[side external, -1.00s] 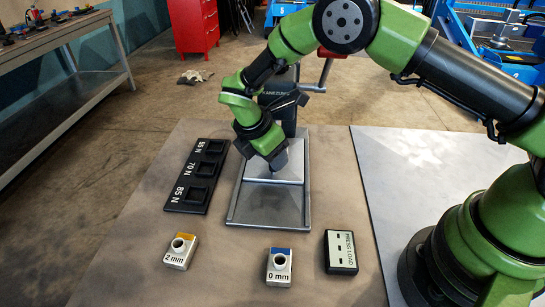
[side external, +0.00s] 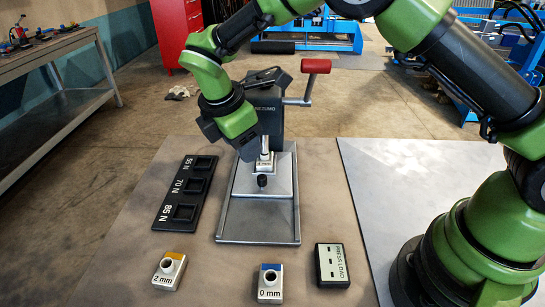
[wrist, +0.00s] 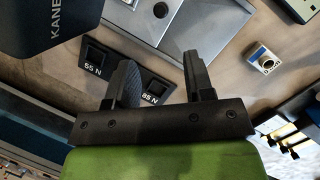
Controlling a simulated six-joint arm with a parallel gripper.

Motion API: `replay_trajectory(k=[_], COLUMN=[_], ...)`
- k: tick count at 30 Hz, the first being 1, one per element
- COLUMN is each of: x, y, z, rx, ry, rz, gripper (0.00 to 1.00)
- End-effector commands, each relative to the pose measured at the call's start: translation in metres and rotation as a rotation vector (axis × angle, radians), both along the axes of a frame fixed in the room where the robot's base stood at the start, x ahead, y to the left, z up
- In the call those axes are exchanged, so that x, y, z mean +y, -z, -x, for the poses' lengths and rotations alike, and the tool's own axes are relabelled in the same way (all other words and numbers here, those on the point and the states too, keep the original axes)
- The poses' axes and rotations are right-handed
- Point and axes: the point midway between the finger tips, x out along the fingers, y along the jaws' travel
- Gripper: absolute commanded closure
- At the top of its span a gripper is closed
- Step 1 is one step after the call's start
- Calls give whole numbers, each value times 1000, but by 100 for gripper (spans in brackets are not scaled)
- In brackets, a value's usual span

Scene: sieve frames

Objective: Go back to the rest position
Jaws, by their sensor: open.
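My gripper (wrist: 160,65) is open, and nothing shows between its two dark fingers in the wrist view. In the side view its wrist and dark body (side external: 236,118) are raised just left of the press; the fingertips are hard to make out there. The press (side external: 285,105) is a dark column with a red-handled lever (side external: 316,66) and a grey metal base tray (side external: 258,222). A small pale part (side external: 265,164) and a black knob-like piece (side external: 262,181) show under its head.
A black board (side external: 187,190) with 55 N, 70 N and 85 N pockets lies left of the press. In front are the 2 mm block (side external: 169,271), the 0 mm block (side external: 270,284) and the press load box (side external: 332,265). The front tabletop between them is bare.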

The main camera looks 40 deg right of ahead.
Motion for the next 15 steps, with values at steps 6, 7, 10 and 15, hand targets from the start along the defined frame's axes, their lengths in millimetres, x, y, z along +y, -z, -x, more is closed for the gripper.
replay_trajectory(k=[6, 7, 10, 15], x=[1, -5, -24, -50], y=[-66, -78, -113, -154], z=[27, 32, 54, 99], rx=[-199, -219, -281, -370], ry=[360, 419, 609, 914], rz=[-245, -271, -359, -505], gripper=[52, 52, 52, 52])
